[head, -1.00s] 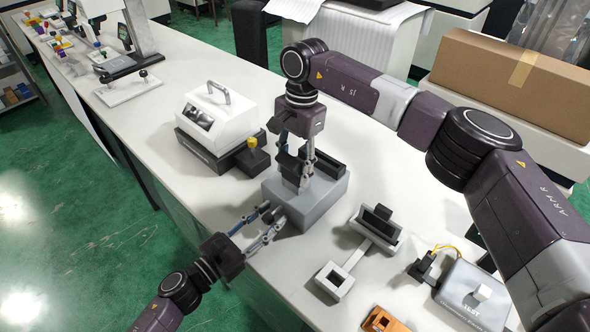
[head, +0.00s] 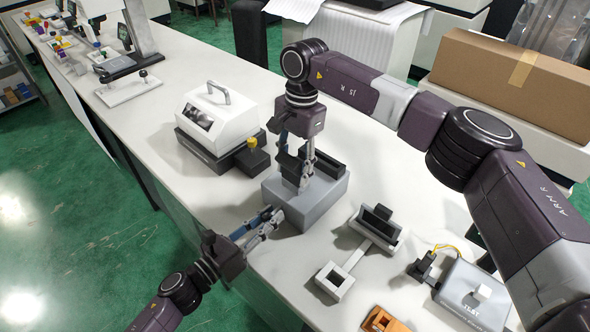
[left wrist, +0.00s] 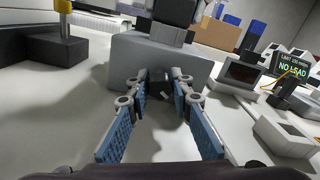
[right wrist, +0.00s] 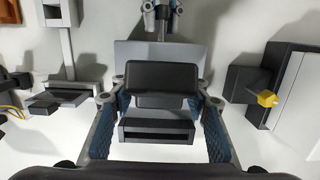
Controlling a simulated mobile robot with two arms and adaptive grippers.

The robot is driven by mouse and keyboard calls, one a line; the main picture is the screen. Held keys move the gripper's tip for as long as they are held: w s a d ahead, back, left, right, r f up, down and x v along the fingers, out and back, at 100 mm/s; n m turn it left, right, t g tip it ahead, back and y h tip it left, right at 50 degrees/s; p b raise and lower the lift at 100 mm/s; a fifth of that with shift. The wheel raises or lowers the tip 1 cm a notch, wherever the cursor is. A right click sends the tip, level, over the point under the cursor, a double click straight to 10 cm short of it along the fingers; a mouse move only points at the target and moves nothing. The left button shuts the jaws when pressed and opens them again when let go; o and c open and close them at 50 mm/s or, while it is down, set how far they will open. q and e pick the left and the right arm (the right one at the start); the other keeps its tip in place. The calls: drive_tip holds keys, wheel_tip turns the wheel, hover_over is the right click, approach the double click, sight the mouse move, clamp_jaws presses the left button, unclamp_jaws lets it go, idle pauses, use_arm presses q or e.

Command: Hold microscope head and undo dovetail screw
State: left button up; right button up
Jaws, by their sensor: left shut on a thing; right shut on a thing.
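The grey block (head: 325,207) stands on the bench with the black microscope head (head: 325,160) on its top. My right gripper (head: 305,178) comes from above and is shut on the head. In the right wrist view its fingers flank the black head (right wrist: 160,76). My left gripper (head: 276,215) is low at the block's near left side. In the left wrist view its fingertips close on a small dark screw knob (left wrist: 160,88) at the front face of the block (left wrist: 128,62). The fingers mostly hide the knob.
A white housing with a handle (head: 218,115) and a black piece with a yellow knob (head: 252,158) stand to the left. To the right are a grey stand (head: 350,265), an orange part (head: 384,322) and a test box (head: 473,297). A cardboard box (head: 510,85) stands behind.

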use_arm(q)
drive_tip(key=n, duration=0.5)
idle(0.4)
drive_tip(key=shift+n, duration=0.5)
drive_tip(key=n, duration=0.4)
drive_tip(key=shift+n, duration=1.1)
drive_tip(key=o, duration=1.1)
